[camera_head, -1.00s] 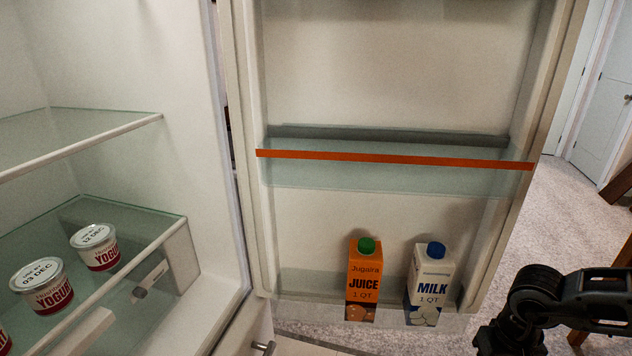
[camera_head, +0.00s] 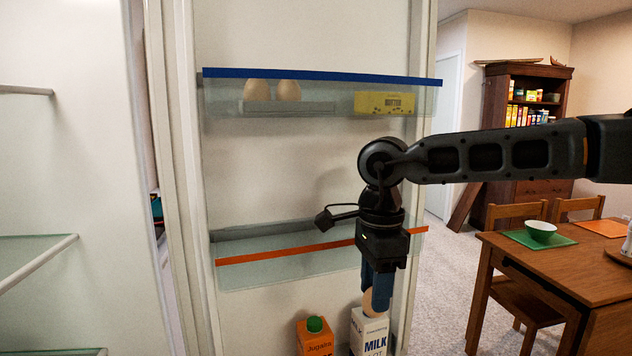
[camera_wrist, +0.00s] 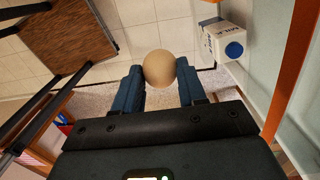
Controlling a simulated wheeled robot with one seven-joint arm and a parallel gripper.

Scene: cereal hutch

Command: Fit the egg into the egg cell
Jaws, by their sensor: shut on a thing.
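My gripper (camera_head: 377,288) points down in front of the fridge door, right of the orange-edged shelf's middle. It is shut on a tan egg (camera_wrist: 160,67), which shows between the blue fingers in the wrist view. In the head view the egg (camera_head: 371,303) is partly hidden by a finger, above and in front of the milk carton. On the blue-edged upper door shelf, two eggs (camera_head: 257,90) (camera_head: 288,90) stand side by side in the left part of a pale egg tray (camera_head: 288,107). The tray's right part shows no egg. Its cells cannot be made out.
A yellow butter box (camera_head: 384,103) stands right of the tray. The orange-edged shelf (camera_head: 290,254) looks empty. The juice carton (camera_head: 316,340) and milk carton (camera_head: 368,335) stand low on the door. A dining table (camera_head: 555,262) is at the right.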

